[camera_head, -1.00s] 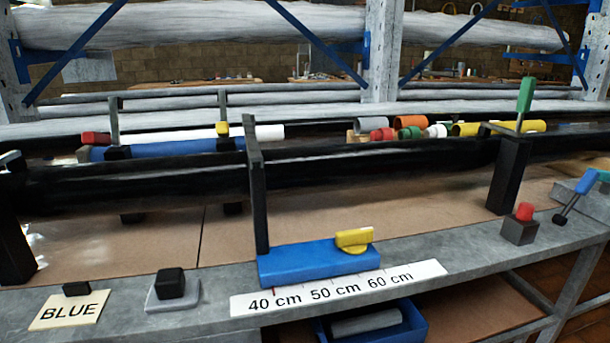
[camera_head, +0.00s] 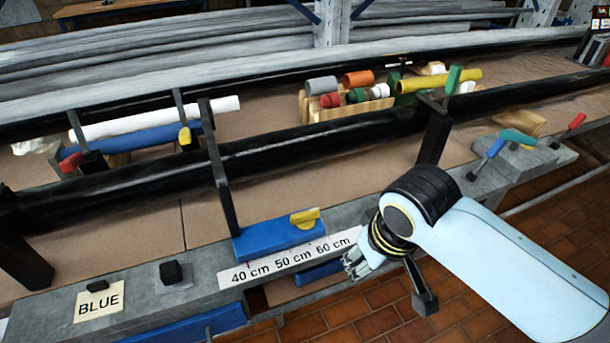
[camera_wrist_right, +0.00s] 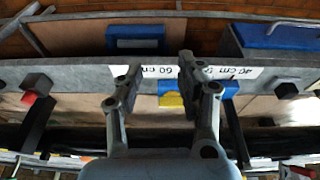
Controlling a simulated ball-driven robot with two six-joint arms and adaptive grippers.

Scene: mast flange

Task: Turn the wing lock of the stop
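The stop is a blue block (camera_head: 268,240) with a dark upright arm, on the grey front rail behind the 40–60 cm scale (camera_head: 292,257). Its yellow wing lock (camera_head: 305,217) sits on the block's right end, its wing lying roughly along the block. My right gripper (camera_head: 355,264) is at the scale's right end, in front and right of the wing lock, apart from it. In the right wrist view its two fingers (camera_wrist_right: 160,68) are spread and empty, with the yellow wing lock (camera_wrist_right: 172,99) showing between them, partly hidden. My left gripper is not in view.
A BLUE label (camera_head: 100,302) and a black knob (camera_head: 171,272) are on the rail at left. Blue, green and red levers (camera_head: 518,137) stand at right. A dark post (camera_head: 433,137) rises behind my right arm. Coloured tubes (camera_head: 350,90) lie at the back.

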